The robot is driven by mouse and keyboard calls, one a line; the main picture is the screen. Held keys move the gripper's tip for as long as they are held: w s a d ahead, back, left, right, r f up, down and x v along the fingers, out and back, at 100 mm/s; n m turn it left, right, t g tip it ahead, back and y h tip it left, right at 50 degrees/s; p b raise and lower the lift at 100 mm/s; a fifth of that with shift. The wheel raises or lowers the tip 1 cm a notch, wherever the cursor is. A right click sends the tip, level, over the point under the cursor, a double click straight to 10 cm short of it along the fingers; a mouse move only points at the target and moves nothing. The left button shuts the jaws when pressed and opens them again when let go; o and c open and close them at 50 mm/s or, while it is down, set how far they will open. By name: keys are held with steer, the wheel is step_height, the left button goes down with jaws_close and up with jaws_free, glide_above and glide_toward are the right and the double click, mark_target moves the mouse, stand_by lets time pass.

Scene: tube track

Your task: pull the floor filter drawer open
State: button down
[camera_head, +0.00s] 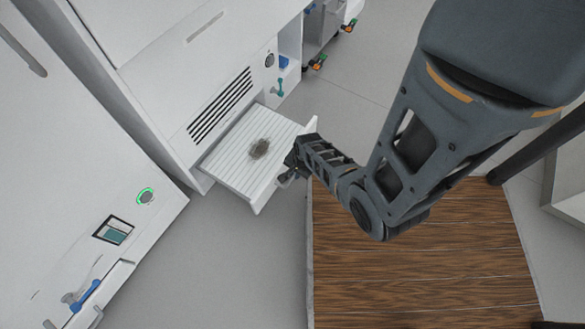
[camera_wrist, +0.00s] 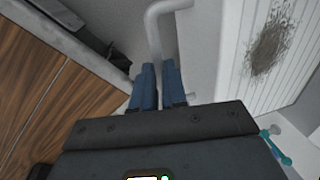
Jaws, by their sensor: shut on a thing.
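The floor filter drawer (camera_head: 232,165) stands out from the base of a white cabinet, low over the floor. Its ribbed white filter carries a dark grey patch of dirt (camera_head: 260,148). My gripper (camera_head: 288,172) is at the drawer's front face. In the wrist view my two blue fingers (camera_wrist: 158,84) are shut on the drawer's white bar handle (camera_wrist: 154,32). The drawer's inside with the dirt patch (camera_wrist: 270,45) shows to the right of the fingers.
A brown wood-patterned surface (camera_head: 420,265) lies right of the drawer. A white machine with a green-ringed button (camera_head: 146,196) stands at the left. Grey floor (camera_head: 225,255) is clear in front of the drawer. A cart with orange-marked casters (camera_head: 318,63) stands behind.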

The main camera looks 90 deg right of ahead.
steer(key=shift+s+a, duration=0.15)
steer(key=c, duration=1.2)
jaws_free()
steer(key=shift+o, duration=0.2)
step_height(320, 180, up, 8)
steer(key=s+p, duration=0.1)
steer(key=p, duration=0.3)
steer(key=shift+s+a+f, duration=0.15)
steer(key=shift+a, duration=0.25)
